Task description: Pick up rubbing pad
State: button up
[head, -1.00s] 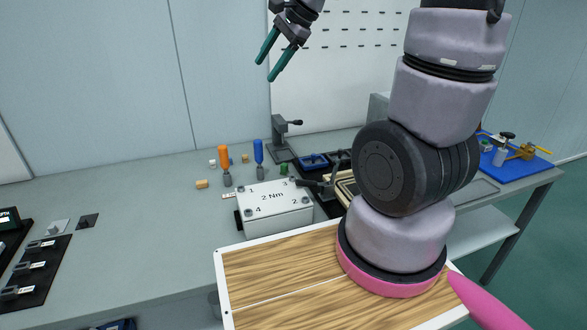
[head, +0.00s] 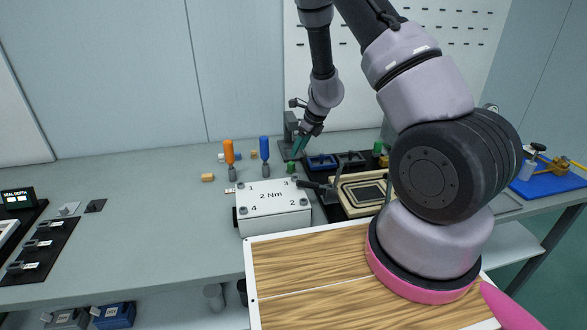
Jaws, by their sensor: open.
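My gripper (head: 299,147) has teal fingers and points down over the back of the bench. It is open, with nothing seen between its fingers. It is in front of the grey lever stand (head: 289,135), just left of a blue frame (head: 321,161). I cannot tell for sure which thing is the rubbing pad. Small blocks lie left of my gripper: a tan block (head: 208,177), another tan one (head: 253,155) and a pale one (head: 223,156). A green piece (head: 290,168) stands just below the gripper. My gripper's distance to these is hard to judge.
Orange (head: 229,152) and blue (head: 265,148) handled tools stand behind the white "2 Nm" box (head: 272,210). A tan-rimmed tray (head: 345,203) lies to its right. A blue mat (head: 553,185) with parts is far right. Black strips (head: 40,247) lie left; the left-middle bench (head: 150,215) is clear.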

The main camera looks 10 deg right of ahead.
aim_at(291, 163)
jog(key=x, duration=0.9)
jog(key=shift+w+a+r, duration=0.1)
jog(key=shift+w, duration=0.05)
grip_shut()
